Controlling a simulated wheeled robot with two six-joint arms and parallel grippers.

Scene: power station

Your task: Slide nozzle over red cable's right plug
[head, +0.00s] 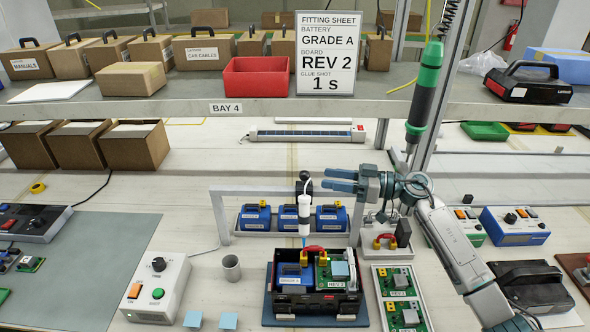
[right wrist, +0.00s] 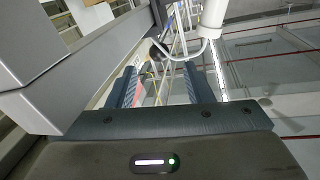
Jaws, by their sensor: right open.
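A white glue dispenser (head: 304,212) with a black band and a thin blue nozzle tip (head: 304,240) hangs upright from a grey frame. Its tip is above the black open case (head: 318,304). In the case, a red cable (head: 313,249) arches between two yellow plugs; the right plug (head: 323,258) is right of the tip, by the green board (head: 332,283). A blue battery (head: 291,274) sits left of the board. My right gripper (head: 328,180) is open and empty, fingers pointing left, near the dispenser's top; its fingers also show in the right wrist view (right wrist: 160,85). My left gripper is out of view.
The grey frame (head: 217,213) stands over a tray of blue batteries (head: 255,216). A control box (head: 158,287) and metal cup (head: 231,268) stand left of the case. A tray of green boards (head: 402,299) lies right. The shelf edge is above.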

